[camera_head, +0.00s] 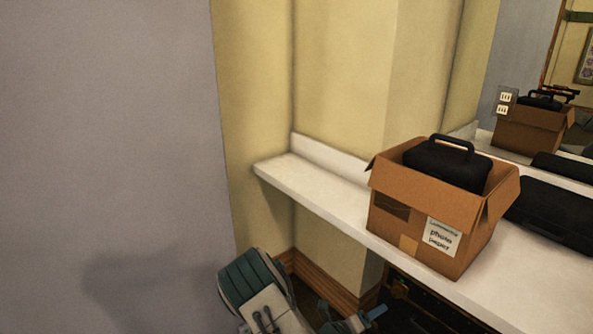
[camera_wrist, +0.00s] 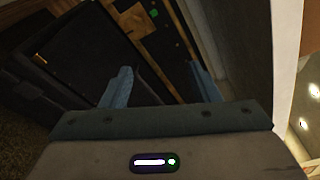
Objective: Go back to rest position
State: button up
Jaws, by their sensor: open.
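My gripper (camera_head: 352,320) is low at the bottom of the head view, below the front edge of the white counter (camera_head: 318,205). Its blue fingertips are apart with nothing between them. In the wrist view the gripper (camera_wrist: 162,88) also shows open and empty, its two blue fingers standing apart in front of dark shapes under the counter. My arm is bent low beside the grey wall, and part of it is cut off by the bottom of the head view.
A cardboard box (camera_head: 410,235) with a black case (camera_head: 447,168) in it stands on the counter. Another black case (camera_head: 555,215) lies at the right. A mirror (camera_head: 515,75) hangs behind. Dark objects fill the space under the counter. The grey wall (camera_head: 110,150) is at the left.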

jog(key=s+d+r+m+g+y+p, duration=0.1)
jog(key=s+r+m+g+y+p, duration=0.2)
jog(key=s+r+m+g, duration=0.55)
jog(key=s+r+m+g+y+p, duration=0.25)
jog(key=s+r+m+p, duration=0.2)
jog(key=r+m, duration=0.9)
jog(key=s+a+r+m+t+y+p, duration=0.2)
jog(key=s+a+r+m+y+p, duration=0.1)
jog(key=r+m, duration=0.4)
jog(key=s+a+r+m+t+y+p, duration=0.3)
jog(key=s+a+r+m+y, duration=0.3)
jog(key=r, duration=0.7)
jog(key=shift+s+a+m, duration=0.2)
jog(key=shift+s+m, duration=0.9)
